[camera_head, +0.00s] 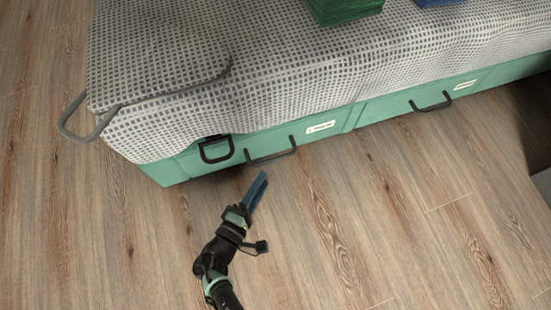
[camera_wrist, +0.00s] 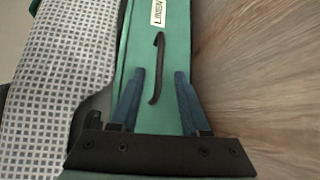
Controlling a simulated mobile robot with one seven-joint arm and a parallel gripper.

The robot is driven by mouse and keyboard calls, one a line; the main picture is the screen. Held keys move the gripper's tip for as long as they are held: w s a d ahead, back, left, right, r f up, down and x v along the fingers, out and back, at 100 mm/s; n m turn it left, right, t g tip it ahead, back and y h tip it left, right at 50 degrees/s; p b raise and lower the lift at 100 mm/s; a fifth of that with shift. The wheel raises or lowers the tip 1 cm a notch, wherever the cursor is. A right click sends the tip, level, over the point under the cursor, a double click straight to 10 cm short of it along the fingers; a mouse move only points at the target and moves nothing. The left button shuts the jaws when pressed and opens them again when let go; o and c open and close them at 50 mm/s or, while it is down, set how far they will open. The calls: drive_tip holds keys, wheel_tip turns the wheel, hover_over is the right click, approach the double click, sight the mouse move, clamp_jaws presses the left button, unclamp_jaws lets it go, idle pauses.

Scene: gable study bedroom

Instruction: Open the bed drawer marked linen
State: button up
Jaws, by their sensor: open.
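The green drawer (camera_head: 320,140) at the left of the bed's long side looks shut. It has a dark bar handle (camera_head: 271,160) and a white label (camera_head: 320,127) to the handle's right. In the wrist view the label (camera_wrist: 157,12) reads LINEN, and the handle (camera_wrist: 157,68) shows between my finger lines. My gripper (camera_head: 263,177) is open and empty, with blue fingers, just in front of the handle in the head view. In the wrist view my gripper (camera_wrist: 160,73) points at the drawer front (camera_wrist: 160,112). I cannot tell how far the handle is from the fingertips.
A second green drawer (camera_head: 405,110) with its own handle (camera_head: 430,106) and label (camera_head: 465,86) is to the right. A black loop (camera_head: 215,151) hangs left of the linen handle. A grey rail (camera_head: 72,117) juts out at the left. The wood floor (camera_head: 390,220) in front is clear.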

sight(274, 161)
drive_tip(key=b+x, duration=0.3)
drive_tip(key=x, duration=0.6)
drive_tip(key=shift+b, duration=0.4)
clamp_jaws()
idle(0.8)
